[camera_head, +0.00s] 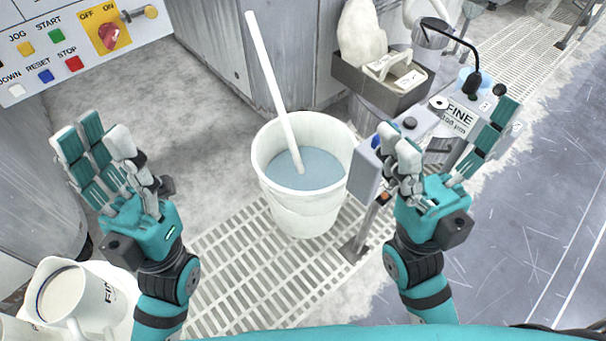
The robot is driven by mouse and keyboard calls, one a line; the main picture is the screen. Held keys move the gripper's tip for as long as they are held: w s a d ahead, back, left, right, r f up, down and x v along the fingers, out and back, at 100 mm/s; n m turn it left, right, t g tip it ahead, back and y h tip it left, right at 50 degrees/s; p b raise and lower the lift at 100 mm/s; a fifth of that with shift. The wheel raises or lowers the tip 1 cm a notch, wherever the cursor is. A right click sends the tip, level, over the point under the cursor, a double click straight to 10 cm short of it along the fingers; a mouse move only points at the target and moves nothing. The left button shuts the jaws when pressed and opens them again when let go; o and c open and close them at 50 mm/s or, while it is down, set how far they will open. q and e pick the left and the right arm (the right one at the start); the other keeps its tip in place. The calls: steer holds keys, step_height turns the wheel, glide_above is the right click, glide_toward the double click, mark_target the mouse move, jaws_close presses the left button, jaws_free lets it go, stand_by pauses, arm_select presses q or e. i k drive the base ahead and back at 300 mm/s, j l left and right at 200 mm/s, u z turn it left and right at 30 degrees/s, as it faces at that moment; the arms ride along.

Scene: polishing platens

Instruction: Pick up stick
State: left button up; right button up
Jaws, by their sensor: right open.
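A long white stick (268,78) stands tilted in a white bucket (302,212). Its lower end dips into blue-grey liquid (318,170), and its upper end leans up and left past the bucket rim. My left gripper (100,148) is left of the bucket with its fingers extended and spread, empty and apart from the stick. My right gripper (450,138) is right of the bucket, open and empty, in front of a small control stand.
A control panel (85,38) with buttons is at the upper left. A grey box (385,85) with items and a stand labelled FINE (460,116) are at the right. The bucket stands on slotted floor grating (235,255).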

mark_target(251, 21)
steer(key=u, duration=0.4)
steer(key=i+l+u, duration=0.15)
steer(key=u, duration=0.65)
steer(key=l+u, duration=0.2)
steer(key=u, duration=0.15)
steer(key=l+u, duration=0.25)
steer(key=l, duration=0.45)
steer(key=i, duration=0.05)
